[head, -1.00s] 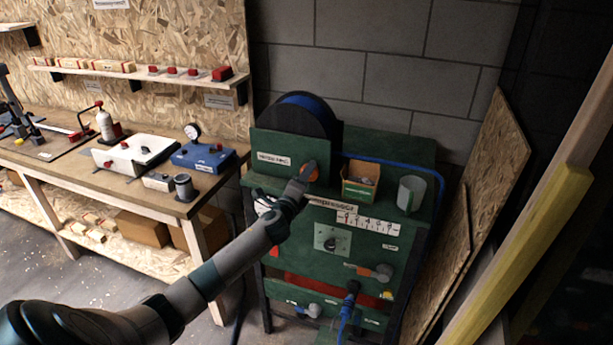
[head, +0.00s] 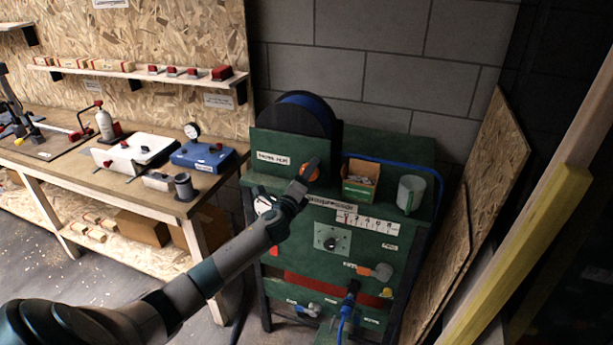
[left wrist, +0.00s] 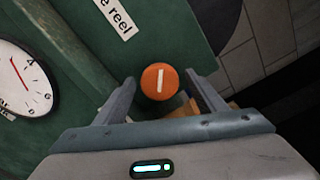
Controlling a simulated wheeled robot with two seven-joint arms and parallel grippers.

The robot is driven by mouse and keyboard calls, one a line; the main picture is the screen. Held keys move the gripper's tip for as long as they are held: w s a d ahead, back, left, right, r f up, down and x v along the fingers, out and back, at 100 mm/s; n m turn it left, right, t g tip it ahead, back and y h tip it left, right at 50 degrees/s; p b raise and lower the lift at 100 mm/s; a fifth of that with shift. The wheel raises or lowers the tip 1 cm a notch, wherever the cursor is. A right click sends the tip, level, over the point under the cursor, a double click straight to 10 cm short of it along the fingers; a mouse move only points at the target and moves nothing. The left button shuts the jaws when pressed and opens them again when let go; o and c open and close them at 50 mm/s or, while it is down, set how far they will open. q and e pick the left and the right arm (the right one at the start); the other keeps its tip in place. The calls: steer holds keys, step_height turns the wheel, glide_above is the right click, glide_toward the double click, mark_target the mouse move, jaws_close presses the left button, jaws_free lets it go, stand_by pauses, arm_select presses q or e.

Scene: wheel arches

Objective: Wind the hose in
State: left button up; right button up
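The hose reel (head: 300,112), a black drum with blue hose wound on it, sits behind a green panel (head: 270,152) on top of the green compressor cabinet. An orange round knob (left wrist: 159,82) with a white line shows on the panel in the left wrist view, and partly behind my gripper in the head view (head: 314,174). My left gripper (left wrist: 160,88) is open, its fingers on either side of the knob; I cannot tell whether they touch it. Blue hose (head: 343,322) hangs from a fitting low on the cabinet. My right gripper is not in view.
On the cabinet top stand a cardboard box (head: 360,180) and a grey-green mug (head: 410,193). A dial gauge (left wrist: 22,78) is left of the knob. A workbench (head: 100,165) with tools stands left; boards (head: 480,200) lean at the right.

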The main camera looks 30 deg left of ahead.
arm_select(q)
steer(key=shift+s, duration=0.1)
steer(key=b+v, duration=0.5)
steer(key=v, duration=1.2)
steer(key=shift+d, duration=0.15)
